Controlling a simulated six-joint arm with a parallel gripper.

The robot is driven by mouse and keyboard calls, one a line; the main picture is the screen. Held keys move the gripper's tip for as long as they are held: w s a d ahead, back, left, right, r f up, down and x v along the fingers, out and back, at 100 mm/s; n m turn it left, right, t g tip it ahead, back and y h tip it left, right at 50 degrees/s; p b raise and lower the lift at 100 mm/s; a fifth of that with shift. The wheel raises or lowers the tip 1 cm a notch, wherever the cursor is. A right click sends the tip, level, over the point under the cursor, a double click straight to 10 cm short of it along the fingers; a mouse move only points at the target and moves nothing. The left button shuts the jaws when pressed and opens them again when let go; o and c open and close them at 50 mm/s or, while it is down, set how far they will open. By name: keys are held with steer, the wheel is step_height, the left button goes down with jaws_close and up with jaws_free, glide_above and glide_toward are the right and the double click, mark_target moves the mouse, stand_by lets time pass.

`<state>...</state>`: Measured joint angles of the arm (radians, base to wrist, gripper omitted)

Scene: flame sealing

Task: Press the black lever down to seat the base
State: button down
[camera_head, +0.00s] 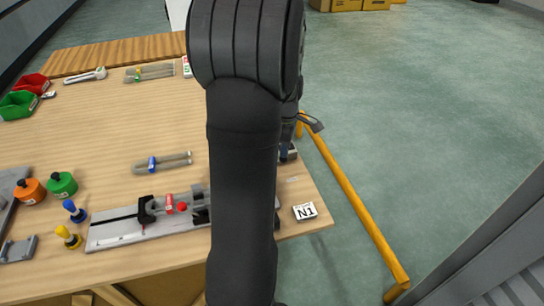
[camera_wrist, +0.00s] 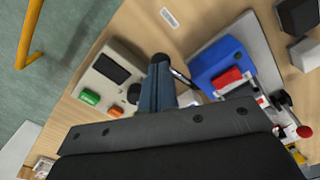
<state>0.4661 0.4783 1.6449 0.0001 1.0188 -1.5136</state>
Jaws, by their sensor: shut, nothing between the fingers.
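The black lever shows in the wrist view as a round black knob (camera_wrist: 160,59) on a thin rod, which slants down right toward a blue block (camera_wrist: 216,66). My gripper (camera_wrist: 157,72) is shut and empty. Its blue-grey fingers overlap the knob in the picture; whether they touch it, I cannot tell. The base cannot be made out for certain. A red part (camera_wrist: 229,78) sits at the blue block. In the head view my arm covers the lever and most of my gripper. The grey rail fixture (camera_head: 112,231) with a scale and red knob (camera_head: 182,207) shows left of my arm.
A beige control box (camera_wrist: 92,78) with a dark display and a green button (camera_wrist: 89,97) stands left of my fingers. Orange (camera_head: 30,190) and green (camera_head: 62,184) jars and several small handled tools stand at left. A yellow rail (camera_head: 355,200) runs beside the table's right edge.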

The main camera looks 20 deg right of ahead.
steer(key=shift+f, duration=0.15)
steer(key=shift+d+f, duration=0.15)
steer(key=shift+f, duration=0.55)
stand_by(0.4)
steer(key=shift+f, duration=0.15)
stand_by(0.4)
step_height(320, 180, up, 9)
steer(key=a, duration=0.1)
steer(key=shift+a, duration=0.25)
stand_by(0.9)
